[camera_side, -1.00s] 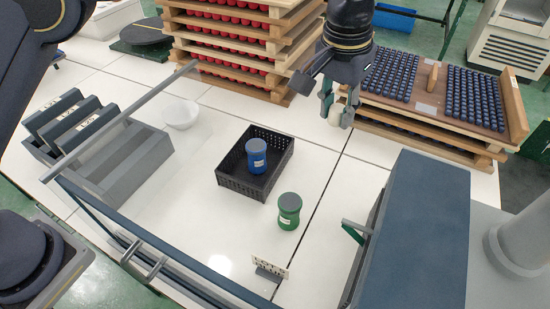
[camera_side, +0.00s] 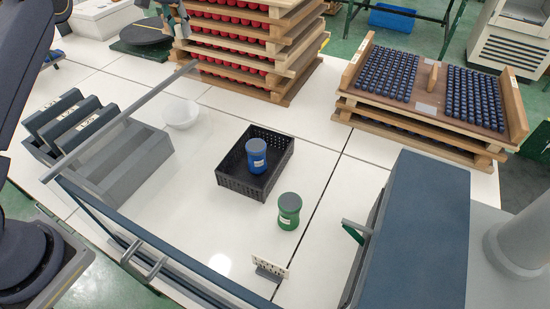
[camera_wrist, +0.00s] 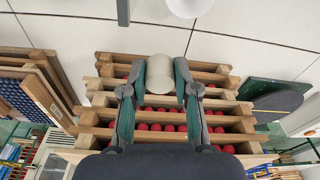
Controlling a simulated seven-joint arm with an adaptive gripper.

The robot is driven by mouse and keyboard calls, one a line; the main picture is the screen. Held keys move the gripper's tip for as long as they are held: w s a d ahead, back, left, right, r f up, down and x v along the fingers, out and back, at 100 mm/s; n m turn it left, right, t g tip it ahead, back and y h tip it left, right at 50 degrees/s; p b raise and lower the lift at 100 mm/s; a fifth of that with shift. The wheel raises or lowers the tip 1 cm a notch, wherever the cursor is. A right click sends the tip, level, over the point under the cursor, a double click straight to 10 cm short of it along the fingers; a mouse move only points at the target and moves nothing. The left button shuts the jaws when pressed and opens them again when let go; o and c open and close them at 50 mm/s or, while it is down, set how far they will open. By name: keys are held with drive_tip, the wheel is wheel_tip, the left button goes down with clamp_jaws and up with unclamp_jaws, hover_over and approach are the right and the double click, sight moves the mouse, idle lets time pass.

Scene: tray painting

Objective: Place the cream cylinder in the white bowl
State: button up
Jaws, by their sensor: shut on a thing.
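My gripper (camera_wrist: 160,82) is shut on the cream cylinder (camera_wrist: 160,72), which sits between its two green-padded fingers in the wrist view. In the side view only the lower part of my gripper (camera_side: 173,14) shows, at the top edge by the left side of the tray stack; the cylinder is hard to make out there. The white bowl (camera_side: 181,113) stands on the white table, left of the black crate, and looks empty. Part of the bowl (camera_wrist: 189,6) shows at the top edge of the wrist view, apart from the cylinder.
A wooden tray stack with red pieces (camera_side: 240,45) stands behind the bowl. The black crate (camera_side: 232,183) holds a blue container (camera_side: 256,156); a green container (camera_side: 289,211) stands beside it. A grey rack (camera_side: 130,165) and a slanted bar (camera_side: 120,118) lie left of the bowl.

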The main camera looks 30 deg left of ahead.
drive_tip(key=s+a, duration=0.2)
drive_tip(key=a, duration=0.6)
drive_tip(key=shift+n, duration=0.3)
drive_tip(key=shift+w+d+f, duration=0.1)
drive_tip(key=shift+f, duration=7.3)
drive_tip(key=shift+w+d+f, duration=0.1)
drive_tip(key=shift+f, duration=7.3)
drive_tip(key=shift+s, duration=0.1)
drive_tip(key=o, duration=0.9)
drive_tip(key=shift+o, duration=0.2)
